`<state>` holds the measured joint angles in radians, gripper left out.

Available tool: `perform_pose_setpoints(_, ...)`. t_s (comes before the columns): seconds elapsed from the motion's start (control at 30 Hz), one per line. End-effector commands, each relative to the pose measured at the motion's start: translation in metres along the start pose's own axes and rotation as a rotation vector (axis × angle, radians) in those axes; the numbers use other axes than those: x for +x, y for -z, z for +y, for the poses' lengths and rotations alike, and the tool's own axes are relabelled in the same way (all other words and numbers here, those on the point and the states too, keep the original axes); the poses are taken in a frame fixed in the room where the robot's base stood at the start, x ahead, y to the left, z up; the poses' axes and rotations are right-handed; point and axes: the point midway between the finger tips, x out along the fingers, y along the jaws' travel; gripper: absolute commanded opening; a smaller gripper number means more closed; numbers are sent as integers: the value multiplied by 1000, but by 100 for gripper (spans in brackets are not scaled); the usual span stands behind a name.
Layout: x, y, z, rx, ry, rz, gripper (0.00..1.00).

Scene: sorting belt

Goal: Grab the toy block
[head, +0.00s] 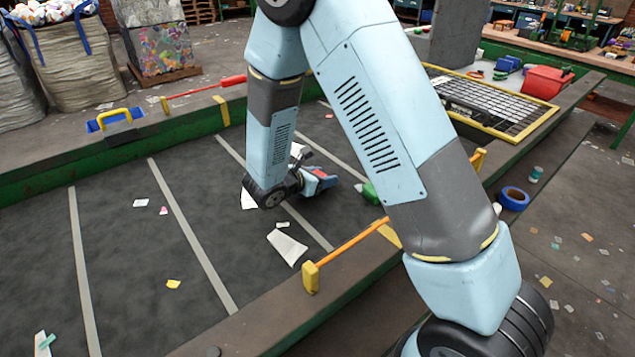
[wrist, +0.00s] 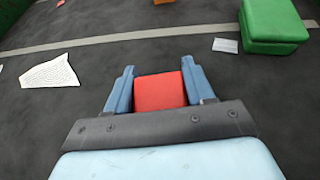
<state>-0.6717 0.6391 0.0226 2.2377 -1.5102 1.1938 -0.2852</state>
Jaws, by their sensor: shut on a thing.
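The toy block is a red block (wrist: 160,90) between the two blue fingers of my gripper (wrist: 161,82) in the wrist view. The fingers are shut on its left and right sides. In the head view my gripper (head: 326,180) is low over the dark belt, with a bit of red showing at its fingers. The wrist and arm hide most of the block there. I cannot tell whether the block touches the belt.
A green block (wrist: 270,25) lies on the belt to the right in the wrist view. White paper scraps (head: 287,247) lie nearby. An orange-handled tool (head: 345,248) is by the belt's near edge; blue tape (head: 513,198) is on the right. The belt's left part is mostly clear.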

Motion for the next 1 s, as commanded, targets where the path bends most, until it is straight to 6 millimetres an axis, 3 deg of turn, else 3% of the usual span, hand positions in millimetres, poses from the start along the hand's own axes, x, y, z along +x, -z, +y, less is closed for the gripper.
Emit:
perform_pose_setpoints(0.23, 0, 0, 0, 0, 0, 0, 22)
perform_pose_setpoints(0.57, -2, -4, 0, 0, -1, 0, 22)
perform_pose_setpoints(0.8, -13, -32, 0, 5, -1, 0, 22)
perform_pose_setpoints(1.0, -35, -57, -26, 4, -1, 0, 22)
